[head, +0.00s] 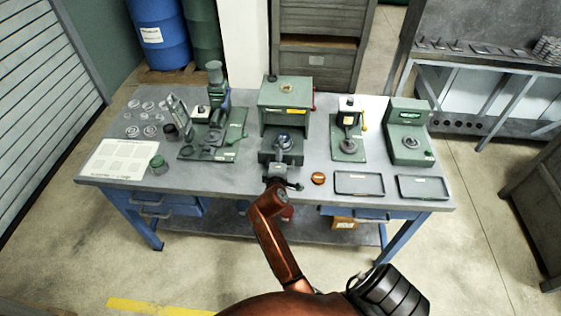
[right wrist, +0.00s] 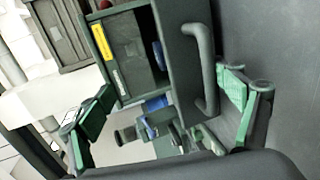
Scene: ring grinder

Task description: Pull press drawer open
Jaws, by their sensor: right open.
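The green press (head: 285,103) stands at the middle of the table, with a yellow label on its front. Its drawer (head: 281,157) juts from the lower front, and a round metal part with blue (head: 284,140) sits there. The press also shows in the right wrist view (right wrist: 125,50), turned on its side, with a grey bar handle (right wrist: 203,72). My right gripper (right wrist: 165,90) is open, its green-padded fingers apart with the handle showing between them; contact cannot be told. It is at the table's front edge in the head view (head: 282,184). My left gripper is not in view.
A green microscope-like stand (head: 213,110) is left of the press. A small lever stand (head: 348,140) and a green box device (head: 408,130) are to the right. An orange disc (head: 318,178) and a dark tray (head: 359,184) lie right of my gripper.

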